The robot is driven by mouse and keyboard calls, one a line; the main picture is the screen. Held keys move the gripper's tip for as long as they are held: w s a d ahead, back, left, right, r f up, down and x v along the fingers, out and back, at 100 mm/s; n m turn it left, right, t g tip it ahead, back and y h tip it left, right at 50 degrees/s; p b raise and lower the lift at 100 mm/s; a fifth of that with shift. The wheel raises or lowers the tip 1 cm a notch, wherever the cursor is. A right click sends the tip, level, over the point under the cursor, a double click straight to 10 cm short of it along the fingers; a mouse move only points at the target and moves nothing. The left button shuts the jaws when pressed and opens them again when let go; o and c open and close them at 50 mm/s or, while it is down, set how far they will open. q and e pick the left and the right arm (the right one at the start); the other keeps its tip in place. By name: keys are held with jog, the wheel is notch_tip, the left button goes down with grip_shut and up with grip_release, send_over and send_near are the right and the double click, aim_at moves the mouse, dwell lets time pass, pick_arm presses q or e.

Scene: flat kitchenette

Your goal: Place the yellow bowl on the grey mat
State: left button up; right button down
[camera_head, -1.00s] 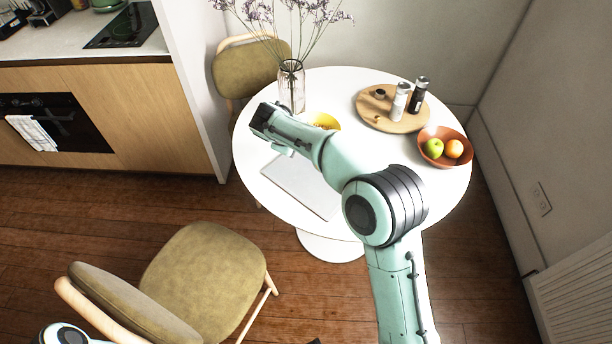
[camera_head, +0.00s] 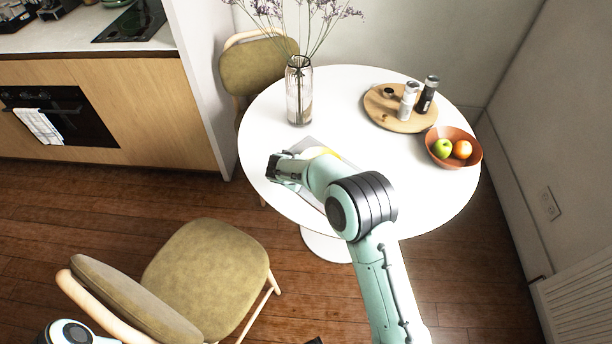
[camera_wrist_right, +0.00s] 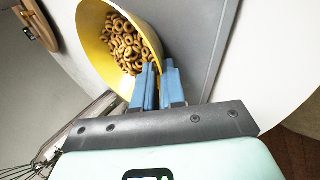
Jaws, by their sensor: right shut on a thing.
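The yellow bowl (camera_wrist_right: 92,42), full of ring-shaped cereal, fills the upper left of the right wrist view. My right gripper (camera_wrist_right: 158,82) is shut on its near rim. In the head view, my right gripper (camera_head: 273,168) and arm cover most of the bowl; only a sliver of yellow bowl (camera_head: 339,157) shows. The grey mat (camera_head: 312,142) lies on the round table, partly under my arm in that picture. The mat (camera_wrist_right: 192,35) also shows beside and behind the bowl in the wrist view. I cannot tell whether the bowl touches it. My left gripper is out of view.
The white round table (camera_head: 350,95) holds a glass vase (camera_head: 299,95) behind my gripper, a wooden tray (camera_head: 385,118) with shakers, and an orange fruit bowl (camera_head: 470,142). One chair (camera_head: 205,265) stands at the front left, another (camera_head: 255,68) behind.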

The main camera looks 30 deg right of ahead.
jog(key=c, duration=1.2)
grip_release()
jog(key=v, duration=1.2)
